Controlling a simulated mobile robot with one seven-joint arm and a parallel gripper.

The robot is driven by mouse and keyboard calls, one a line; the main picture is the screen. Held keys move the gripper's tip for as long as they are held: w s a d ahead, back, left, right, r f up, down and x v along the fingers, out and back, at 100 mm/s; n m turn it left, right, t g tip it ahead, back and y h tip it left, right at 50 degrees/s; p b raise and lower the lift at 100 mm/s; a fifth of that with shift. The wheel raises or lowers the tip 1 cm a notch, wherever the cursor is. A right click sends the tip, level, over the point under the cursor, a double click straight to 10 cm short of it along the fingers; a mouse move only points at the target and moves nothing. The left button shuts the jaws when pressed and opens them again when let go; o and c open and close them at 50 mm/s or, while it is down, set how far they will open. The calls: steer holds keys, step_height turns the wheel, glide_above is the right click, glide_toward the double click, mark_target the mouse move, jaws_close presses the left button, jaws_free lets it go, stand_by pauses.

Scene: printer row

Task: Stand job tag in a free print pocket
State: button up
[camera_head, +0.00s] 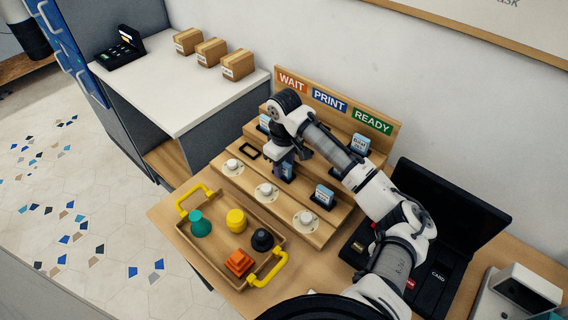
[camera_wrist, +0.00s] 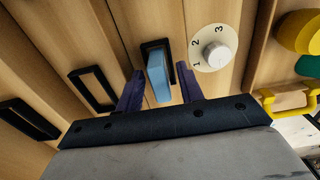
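A blue job tag (camera_wrist: 157,78) stands in a black pocket (camera_wrist: 146,44) in the wrist view. My gripper (camera_wrist: 160,88) is over it, with one dark purple finger on each side and a visible gap to each. In the head view my gripper (camera_head: 284,168) is at the front step of the wooden rack (camera_head: 302,218), in the column below the blue PRINT sign (camera_head: 329,101). Two empty black pockets, the nearer one (camera_wrist: 95,88) and the farther one (camera_wrist: 28,118), lie left of the tag in the wrist view. My arm hides part of the rack.
Other tags stand at the WAIT back (camera_head: 265,122), READY back (camera_head: 360,143) and READY front (camera_head: 325,196). An empty pocket (camera_head: 250,151) is in the WAIT column. White dials (camera_head: 265,189) line the front edge. A tray (camera_head: 212,262) with yellow handles holds coloured pieces. A black case (camera_head: 462,205) stands right.

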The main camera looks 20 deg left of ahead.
mark_target(284, 163)
step_height(284, 163, up, 12)
steer(key=b, duration=0.2)
steer(key=shift+r, duration=0.15)
stand_by(2.5)
